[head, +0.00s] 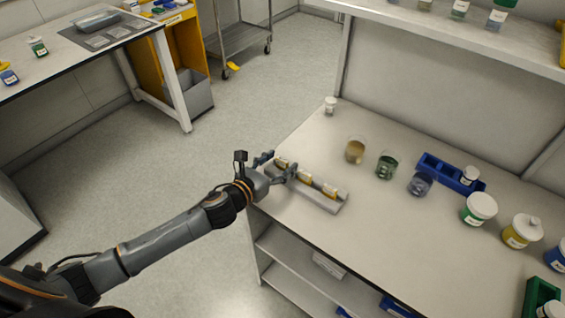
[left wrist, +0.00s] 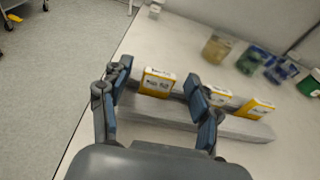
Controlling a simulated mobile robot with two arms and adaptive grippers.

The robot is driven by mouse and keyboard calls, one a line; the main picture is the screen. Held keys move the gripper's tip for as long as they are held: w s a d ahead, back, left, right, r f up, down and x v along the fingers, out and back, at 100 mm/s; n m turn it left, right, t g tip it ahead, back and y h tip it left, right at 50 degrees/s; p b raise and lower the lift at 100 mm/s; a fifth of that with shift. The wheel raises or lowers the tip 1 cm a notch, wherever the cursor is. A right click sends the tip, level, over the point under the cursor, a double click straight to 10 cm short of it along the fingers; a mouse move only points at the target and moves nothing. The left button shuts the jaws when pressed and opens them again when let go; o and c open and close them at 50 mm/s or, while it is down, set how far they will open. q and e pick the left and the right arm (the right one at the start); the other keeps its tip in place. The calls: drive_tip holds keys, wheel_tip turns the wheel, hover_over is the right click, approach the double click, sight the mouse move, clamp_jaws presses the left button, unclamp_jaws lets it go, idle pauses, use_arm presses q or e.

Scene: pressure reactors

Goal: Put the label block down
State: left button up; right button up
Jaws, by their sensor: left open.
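A pale grey rack (head: 325,203) lies near the left edge of the bench and holds small yellow-and-white label blocks, such as one in the middle (head: 305,179) and one near its right end (head: 330,191). In the left wrist view one label block (left wrist: 157,83) shows between my fingers, beyond the fingertips' near side, and another (left wrist: 256,108) sits right of them on the rack (left wrist: 240,129). My left gripper (head: 279,169) is open at the rack's left end. Its fingers partly hide the rack, and I cannot tell whether they touch a block. My right gripper is not in view.
Glass beakers, such as a tan one (head: 355,151) and a green one (head: 386,166), stand behind the rack. A blue rack (head: 447,172) and several lidded jars (head: 479,208) stand to the right. A small white jar (head: 330,105) is at the back. Bare bench lies right of the rack.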

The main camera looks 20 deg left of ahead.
use_arm(q)
drive_tip(key=c, duration=1)
drive_tip(key=shift+r, duration=0.15)
drive_tip(key=shift+r, duration=0.25)
wheel_tip(320, 180, up, 2)
drive_tip(key=shift+r, duration=0.15)
drive_tip(key=s+d+r, duration=0.1)
drive_tip(key=s+r, duration=0.2)
drive_tip(key=s, duration=0.1)
drive_tip(key=s+d+r, duration=0.1)
drive_tip(key=s+r, duration=0.2)
drive_tip(key=s, duration=0.2)
drive_tip(key=s+d+r, duration=0.1)
drive_tip(key=s+r, duration=0.3)
drive_tip(key=shift+s+d, duration=0.25)
drive_tip(key=shift+d, duration=0.15)
